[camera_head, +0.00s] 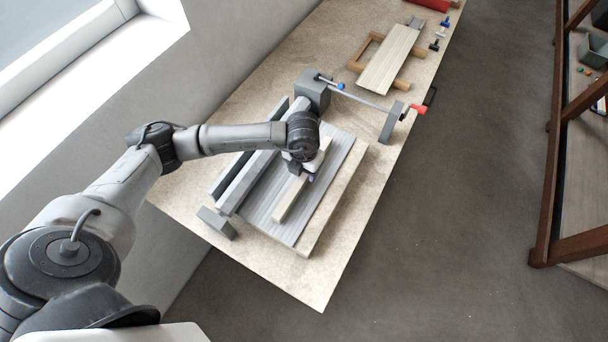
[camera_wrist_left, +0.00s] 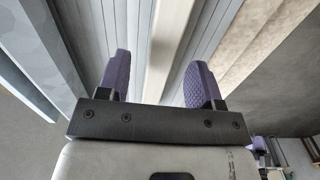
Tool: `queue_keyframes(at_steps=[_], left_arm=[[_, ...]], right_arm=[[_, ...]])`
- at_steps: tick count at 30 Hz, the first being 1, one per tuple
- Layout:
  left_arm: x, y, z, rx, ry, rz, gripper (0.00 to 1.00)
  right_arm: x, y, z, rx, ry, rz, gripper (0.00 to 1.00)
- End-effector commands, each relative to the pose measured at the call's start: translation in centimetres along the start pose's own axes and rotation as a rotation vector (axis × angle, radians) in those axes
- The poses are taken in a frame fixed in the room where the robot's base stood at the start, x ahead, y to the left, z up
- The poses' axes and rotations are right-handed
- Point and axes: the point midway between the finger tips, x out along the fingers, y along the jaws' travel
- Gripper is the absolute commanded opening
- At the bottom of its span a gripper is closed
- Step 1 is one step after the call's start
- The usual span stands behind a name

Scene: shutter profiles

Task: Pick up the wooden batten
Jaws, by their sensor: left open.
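The wooden batten (camera_head: 288,202) is a narrow pale strip lying lengthwise on grey ribbed shutter slats (camera_head: 262,206) on the bench. In the left wrist view, the batten (camera_wrist_left: 168,45) runs between the two purple fingers of my left gripper (camera_wrist_left: 158,82). The fingers are open, with a gap on each side of the batten. I cannot tell whether they reach down beside it.
A grey rail (camera_head: 247,182) and a pale wooden board (camera_head: 334,205) flank the slats. Farther back, a pale panel (camera_head: 391,60) rests on wooden bars. The bench's near right corner is clear.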

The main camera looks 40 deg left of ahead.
Motion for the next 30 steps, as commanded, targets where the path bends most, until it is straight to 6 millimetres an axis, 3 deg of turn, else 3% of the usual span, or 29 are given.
queue_keyframes(at_steps=[7,17,30], left_arm=[[2.9,-0.2,0.1,0.000,0.002,-0.001,0.60],[3.5,-0.2,0.1,0.000,0.001,0.000,0.60],[3.4,-0.2,0.1,0.000,0.001,0.000,0.19]], right_arm=[[-0.1,0.1,0.0,-0.002,0.000,0.002,0.43],[-0.1,0.2,0.0,-0.005,-0.001,0.004,0.43],[-0.1,0.1,0.0,-0.004,-0.001,0.003,0.43]])
